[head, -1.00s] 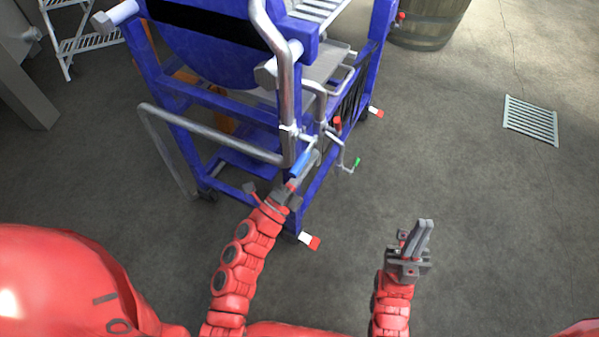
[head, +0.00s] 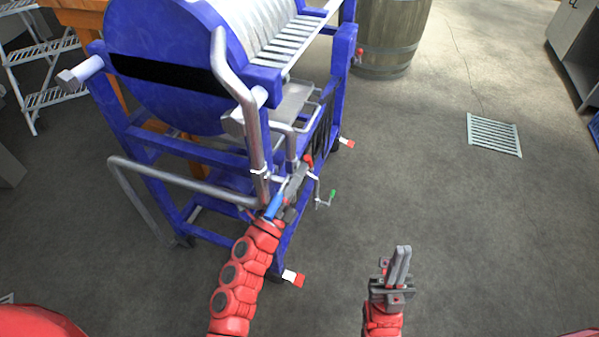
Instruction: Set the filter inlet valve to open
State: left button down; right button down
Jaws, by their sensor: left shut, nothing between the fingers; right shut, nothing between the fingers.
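The blue filter press (head: 165,65) stands at the upper left with bent steel pipes (head: 250,130) at its near end. A blue lever handle (head: 274,206) sits at the lower pipe end, a red handle (head: 308,162) a little above it, and a green one (head: 333,193) on a small side tap. I cannot tell which is the filter inlet valve's. My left gripper (head: 297,178) is shut and empty among the pipes, beside the blue handle and just below the red one. It hides part of the valve; contact cannot be told. My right gripper (head: 400,265) is shut and empty over open floor.
A wooden barrel (head: 392,38) stands behind the press. A floor grate (head: 494,135) lies at the right, and a white step ladder (head: 45,75) stands at the left. Red-and-white tipped feet (head: 293,277) stick out from the frame.

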pick_arm(q)
jog(key=w+r+g+y+p, duration=0.1)
jog(key=p, duration=0.4)
jog(key=w+r+n+g+y+p, duration=0.1)
jog(key=p, duration=0.5)
jog(key=shift+w+d+r+g, duration=0.15)
jog(key=shift+d+r+g, duration=0.05)
jog(key=shift+d+g, duration=0.2)
